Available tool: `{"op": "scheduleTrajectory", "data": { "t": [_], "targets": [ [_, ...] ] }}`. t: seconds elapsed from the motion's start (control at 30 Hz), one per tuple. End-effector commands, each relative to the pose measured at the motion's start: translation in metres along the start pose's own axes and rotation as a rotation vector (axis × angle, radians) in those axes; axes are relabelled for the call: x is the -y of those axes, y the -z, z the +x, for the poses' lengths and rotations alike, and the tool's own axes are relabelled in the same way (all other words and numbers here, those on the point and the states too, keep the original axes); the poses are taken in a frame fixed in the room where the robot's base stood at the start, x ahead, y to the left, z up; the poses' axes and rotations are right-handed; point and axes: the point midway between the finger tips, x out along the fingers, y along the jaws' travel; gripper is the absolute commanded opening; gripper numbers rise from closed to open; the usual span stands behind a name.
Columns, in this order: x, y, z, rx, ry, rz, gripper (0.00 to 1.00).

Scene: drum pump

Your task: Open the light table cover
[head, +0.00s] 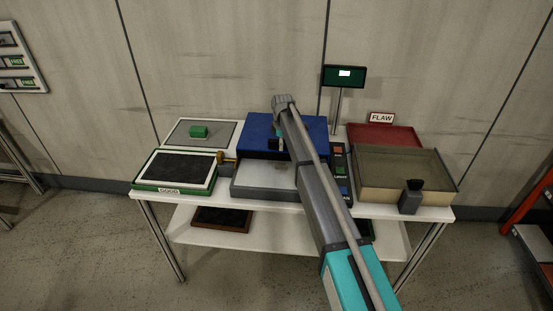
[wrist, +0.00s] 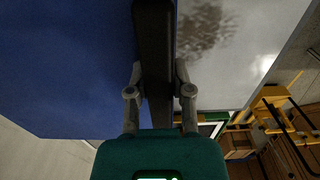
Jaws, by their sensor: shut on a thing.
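The light table (head: 262,178) stands at the middle of the white table, its pale front part bare. The blue cover (head: 308,127) lies over its back part. In the wrist view the blue cover (wrist: 65,70) fills the left, and a pale surface (wrist: 245,45) with a dark smudge lies to the right. My gripper (wrist: 158,75) has a finger on each side of a black bar (wrist: 154,30) at the cover's edge and is shut on it. My arm hides part of the cover and light table in the head view.
A green-framed tray (head: 172,173) marked GOOD and a grey plate with a green block (head: 199,131) stand left. A small button panel (head: 341,175) is beside the light table. A clear-topped box (head: 402,172), a red tray (head: 385,134) and a display on a post (head: 344,76) are right and behind.

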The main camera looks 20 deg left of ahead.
Motion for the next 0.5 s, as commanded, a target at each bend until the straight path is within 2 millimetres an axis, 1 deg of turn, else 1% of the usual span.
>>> {"op": "scheduleTrajectory", "data": {
  "t": [0.03,0.1,0.2,0.33,0.5],
  "targets": [
    [-0.024,-0.007,0.000,0.013,-0.001,0.006,0.00],
    [-0.041,-0.008,0.000,0.013,0.000,0.007,0.00],
    [-0.061,-0.008,0.000,0.013,0.000,0.007,0.00],
    [-0.078,-0.009,0.000,0.013,0.000,0.007,0.00],
    [-0.087,-0.009,0.000,0.013,0.001,0.007,0.00]
  ]
}}
